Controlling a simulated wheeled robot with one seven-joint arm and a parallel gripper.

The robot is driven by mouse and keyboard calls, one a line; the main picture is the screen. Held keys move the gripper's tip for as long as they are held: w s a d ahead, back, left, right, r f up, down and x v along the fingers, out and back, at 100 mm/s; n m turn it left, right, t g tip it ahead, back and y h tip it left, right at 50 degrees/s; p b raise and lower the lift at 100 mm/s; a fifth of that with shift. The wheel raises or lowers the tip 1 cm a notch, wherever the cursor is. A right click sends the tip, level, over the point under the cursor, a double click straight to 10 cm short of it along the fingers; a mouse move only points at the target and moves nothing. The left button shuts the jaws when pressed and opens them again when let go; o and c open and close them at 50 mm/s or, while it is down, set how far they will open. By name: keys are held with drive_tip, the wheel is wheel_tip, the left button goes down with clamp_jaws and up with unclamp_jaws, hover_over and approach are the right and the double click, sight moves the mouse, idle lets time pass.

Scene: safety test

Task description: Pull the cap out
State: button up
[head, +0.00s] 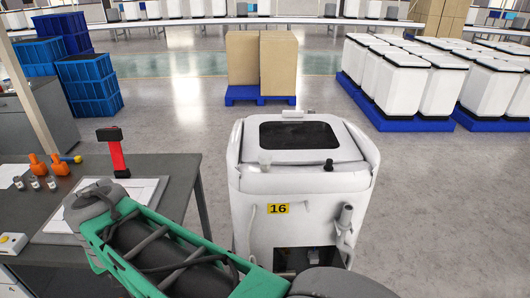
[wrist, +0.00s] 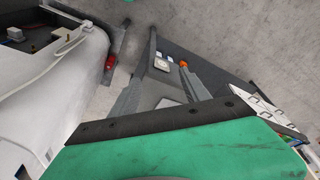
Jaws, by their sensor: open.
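A white machine (head: 300,185) with a yellow "16" label stands in front of me. A small black cap-like piece (head: 329,165) sits on its top front edge, right of centre. A pale knob (head: 265,164) sits at the left of that edge. I cannot tell for certain which one is the cap. My green and dark arm lies across the lower left of the head view, left of and in front of the machine. The wrist view shows the machine's white side (wrist: 55,105) at the left.
A dark table (head: 170,185) at the left holds orange bottles (head: 58,165), a red and black tool (head: 116,155) and a white box (head: 12,243). Blue crates (head: 88,85) stand behind it. Cartons (head: 262,65) stand behind the machine. Floor between is clear.

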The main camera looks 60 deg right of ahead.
drive_tip(key=d+r+m+g+p, duration=0.1)
drive_tip(key=d+r+m+p, duration=0.2)
drive_tip(key=d+r+m, duration=0.6)
drive_tip(key=m+g+y+p, duration=0.1)
drive_tip(key=m+p, duration=0.8)
drive_tip(key=m, duration=0.8)
approach(265, 154)
drive_tip(key=shift+w+d, duration=0.15)
wheel_tip(265, 154, down, 9)
drive_tip(key=b, duration=0.8)
